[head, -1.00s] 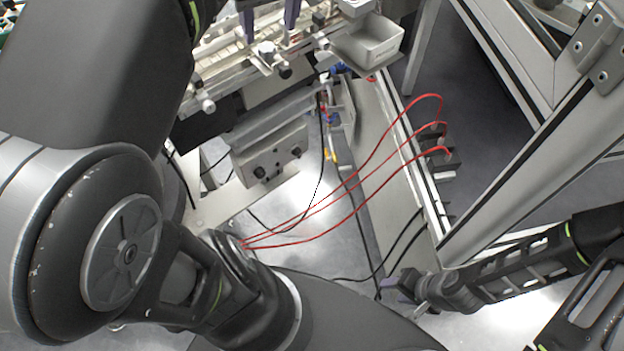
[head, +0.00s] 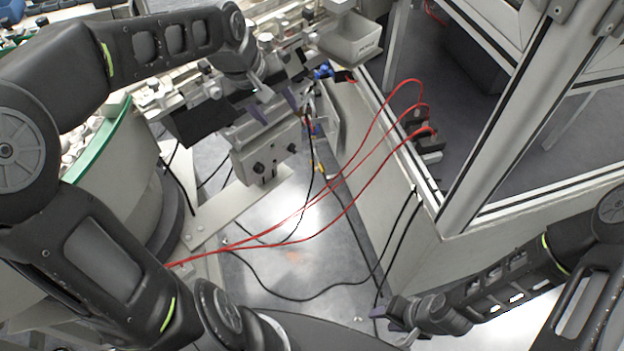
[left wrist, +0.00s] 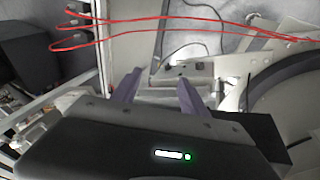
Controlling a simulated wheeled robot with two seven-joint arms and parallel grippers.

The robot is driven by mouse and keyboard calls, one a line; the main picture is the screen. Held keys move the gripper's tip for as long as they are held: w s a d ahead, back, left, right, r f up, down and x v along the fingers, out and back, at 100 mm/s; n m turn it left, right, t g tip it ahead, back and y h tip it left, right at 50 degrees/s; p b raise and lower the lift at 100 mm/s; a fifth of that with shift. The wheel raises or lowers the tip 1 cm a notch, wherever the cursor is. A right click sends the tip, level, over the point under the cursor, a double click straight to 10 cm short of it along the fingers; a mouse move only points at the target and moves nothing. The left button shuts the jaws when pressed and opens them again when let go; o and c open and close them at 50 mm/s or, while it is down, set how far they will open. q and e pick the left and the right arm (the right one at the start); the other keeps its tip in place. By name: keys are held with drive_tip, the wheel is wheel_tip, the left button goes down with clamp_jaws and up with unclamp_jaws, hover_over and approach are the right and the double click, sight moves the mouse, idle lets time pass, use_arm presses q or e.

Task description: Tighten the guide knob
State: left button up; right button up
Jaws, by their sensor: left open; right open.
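Several small knobs sit along the guide rail, among them a pale knob (head: 215,91) at its near left end and another knob (head: 265,40) farther back. I cannot tell which is the guide knob. My left gripper (head: 274,106) is open, its purple fingers apart and nothing visible between them. It hangs on the near side of the rail, right of the pale knob, above a grey control box (head: 268,155) with black knobs. In the left wrist view its fingers (left wrist: 157,93) are spread. My right gripper (head: 398,325) is open and empty at the lower right, far from the rail.
A grey hopper (head: 350,40) stands right of the rail. Red tubes (head: 350,205) and black cables loop across the floor area. A metal-framed enclosure (head: 480,120) bounds the right. A round green-rimmed table (head: 115,120) is at left. The floor plate in the middle is mostly open.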

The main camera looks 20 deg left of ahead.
use_arm(q)
drive_tip(key=d+f+m+h+b, duration=0.1)
drive_tip(key=d+f, duration=0.3)
drive_tip(key=f, duration=0.4)
drive_tip(key=d+f+h+b, duration=0.1)
drive_tip(key=d+f, duration=0.3)
drive_tip(key=f, duration=0.5)
drive_tip(key=shift+s+d+f+m+h, duration=0.15)
drive_tip(key=shift+d+f+m+h, duration=0.15)
drive_tip(key=shift+m, duration=0.1)
drive_tip(key=shift+a+r, duration=0.1)
drive_tip(key=s+d+f+m, duration=0.1)
drive_tip(key=s+d+f, duration=0.2)
drive_tip(key=f, duration=0.4)
drive_tip(key=s+d+f+m, duration=0.1)
drive_tip(key=s+d+f, duration=0.1)
drive_tip(key=f, duration=0.5)
drive_tip(key=s+d+f+m+g, duration=0.1)
drive_tip(key=s+d+f, duration=0.2)
drive_tip(key=s, duration=0.5)
drive_tip(key=s+d+f+m+g, duration=0.1)
drive_tip(key=s+d+f+g, duration=0.1)
drive_tip(key=s+f, duration=0.4)
drive_tip(key=shift+s+d+g, duration=0.3)
drive_tip(key=shift+s+d, duration=0.6)
drive_tip(key=shift+s, duration=0.2)
